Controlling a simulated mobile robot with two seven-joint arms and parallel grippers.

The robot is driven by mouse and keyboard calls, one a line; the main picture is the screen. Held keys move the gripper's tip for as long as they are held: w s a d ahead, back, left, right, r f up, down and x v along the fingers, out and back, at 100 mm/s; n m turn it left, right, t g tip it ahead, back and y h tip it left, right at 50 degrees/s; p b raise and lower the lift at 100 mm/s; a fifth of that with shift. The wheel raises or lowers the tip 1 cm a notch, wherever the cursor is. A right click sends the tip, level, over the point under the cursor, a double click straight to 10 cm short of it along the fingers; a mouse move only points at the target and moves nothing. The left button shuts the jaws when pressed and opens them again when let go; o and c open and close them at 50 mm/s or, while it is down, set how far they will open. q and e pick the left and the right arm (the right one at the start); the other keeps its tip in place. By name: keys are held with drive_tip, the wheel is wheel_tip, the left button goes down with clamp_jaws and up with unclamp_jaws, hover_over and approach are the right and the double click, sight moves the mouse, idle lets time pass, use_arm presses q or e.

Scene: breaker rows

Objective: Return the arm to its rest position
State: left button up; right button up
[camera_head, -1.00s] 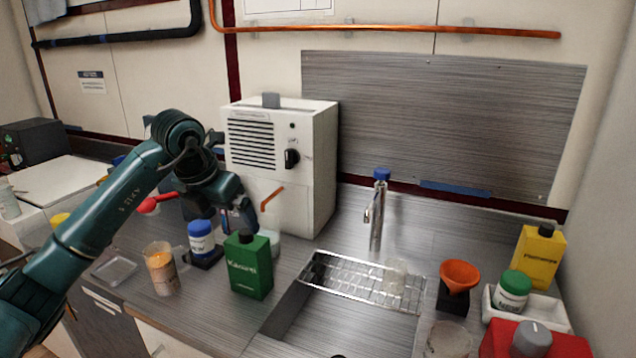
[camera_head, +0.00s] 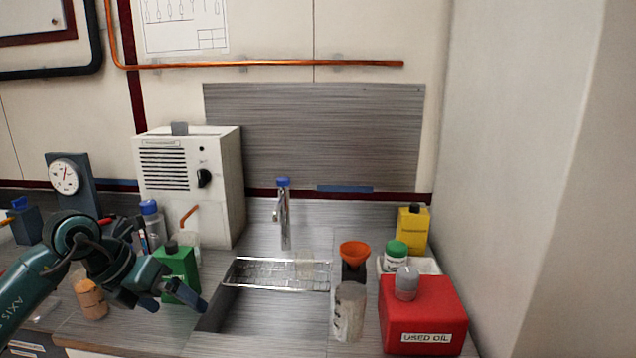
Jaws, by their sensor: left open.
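My left arm comes in from the left, and its gripper (camera_head: 174,304) hangs open and empty over the counter, in front of the green bottle (camera_head: 178,270) and left of the sink. The fingers point down and to the right. The arm's wrist hides part of the counter behind it. I cannot tell whether a finger touches the green bottle. My right gripper is out of view.
A white box unit (camera_head: 190,185) stands behind. A red used-oil can (camera_head: 425,315) and orange funnel (camera_head: 354,254) are at right.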

use_arm(q)
drive_tip(key=s+d+f+n+t+h+p, duration=0.1)
drive_tip(key=s+d+n+t+h, duration=0.1)
drive_tip(key=s+d+n+h, duration=0.45)
drive_tip(key=s+d+n+t+h, duration=0.1)
drive_tip(key=d+n+t+h, duration=0.2)
drive_tip(key=d+h, duration=0.6)
drive_tip(key=s+a+f+n+t+y, duration=0.1)
drive_tip(key=a+f+n+t+y, duration=0.1)
drive_tip(key=f+n+t+y, duration=0.5)
drive_tip(key=s+a+f+n+t+y, duration=0.1)
drive_tip(key=a+f+n+y, duration=0.15)
drive_tip(key=n+y, duration=0.65)
drive_tip(key=s+f+n+g+y+p, duration=0.1)
drive_tip(key=s+f+n+g, duration=0.5)
drive_tip(key=s+f+n, duration=0.4)
wheel_tip(320, 180, down, 4)
drive_tip(key=shift+s+f, duration=0.25)
drive_tip(key=shift+s, duration=0.9)
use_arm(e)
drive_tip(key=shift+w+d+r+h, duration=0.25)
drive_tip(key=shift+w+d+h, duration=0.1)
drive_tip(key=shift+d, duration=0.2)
